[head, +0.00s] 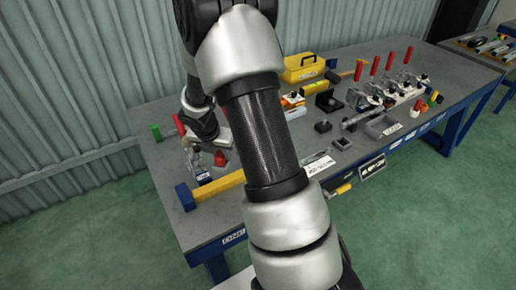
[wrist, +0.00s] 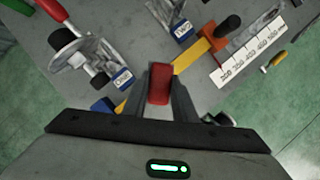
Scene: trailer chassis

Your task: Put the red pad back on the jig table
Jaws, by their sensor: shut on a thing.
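My gripper (wrist: 158,88) is shut on the red pad (wrist: 159,84) in the wrist view. The pad is a small red block, held upright between the two dark fingers. Behind it the grey top of the jig table (wrist: 130,22) fills much of the view, with a yellow bar (wrist: 192,55) crossing behind the pad. I cannot tell how high the pad is above the table. In the head view, the jig table (head: 215,222) has a grey top and blue frame, and my arm crosses in front and hides its middle.
Toggle clamps with red handles (head: 376,66) stand at the far right, near a yellow toolbox (head: 304,67). Green floor (wrist: 35,115) shows beyond the table edges.

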